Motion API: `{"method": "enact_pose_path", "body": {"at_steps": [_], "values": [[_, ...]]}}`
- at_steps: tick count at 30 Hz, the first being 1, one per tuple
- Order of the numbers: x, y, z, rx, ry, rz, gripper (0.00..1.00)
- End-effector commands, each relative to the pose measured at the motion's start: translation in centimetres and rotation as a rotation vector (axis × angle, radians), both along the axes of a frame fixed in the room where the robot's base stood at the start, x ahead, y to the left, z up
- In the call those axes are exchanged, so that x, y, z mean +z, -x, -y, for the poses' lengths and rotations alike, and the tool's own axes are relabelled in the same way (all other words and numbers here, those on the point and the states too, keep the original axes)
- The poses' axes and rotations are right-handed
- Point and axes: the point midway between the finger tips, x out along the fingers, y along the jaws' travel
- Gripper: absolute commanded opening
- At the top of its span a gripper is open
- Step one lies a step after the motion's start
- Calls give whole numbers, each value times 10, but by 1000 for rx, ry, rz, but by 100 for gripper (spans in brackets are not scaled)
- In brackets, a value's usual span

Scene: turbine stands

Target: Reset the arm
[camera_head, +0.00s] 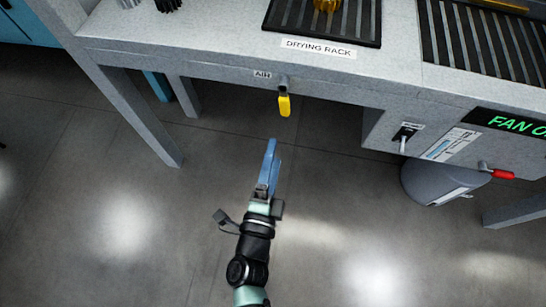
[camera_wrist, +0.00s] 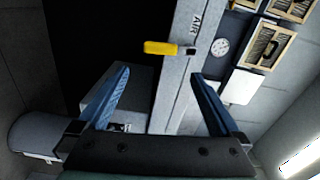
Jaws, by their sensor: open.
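My gripper (camera_head: 270,150) reaches forward over the floor, in front of the workbench and a little below the yellow air valve handle (camera_head: 284,104) in the head view. In the wrist view my gripper (camera_wrist: 160,90) has its two blue fingers spread wide apart, with nothing between them. The yellow handle (camera_wrist: 160,47) shows there beyond the fingertips, beside the AIR label, and appears apart from them. In the head view this handle hangs downward from the bench front.
The workbench (camera_head: 200,50) carries a drying rack (camera_head: 350,20) with a gold part (camera_head: 327,5) on it. To the right are a switch (camera_head: 404,137), a fan display (camera_head: 515,124), a red handle (camera_head: 502,174) and a grey cylinder (camera_head: 430,183). The floor (camera_head: 90,220) around my arm is clear.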

Motion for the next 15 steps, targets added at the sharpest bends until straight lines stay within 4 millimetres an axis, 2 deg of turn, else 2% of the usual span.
{"method": "enact_pose_path", "body": {"at_steps": [10,13,15], "values": [[1,-2,0,1,3,2,100],[20,-15,-3,24,33,30,100],[47,-33,-7,54,82,68,100]]}}
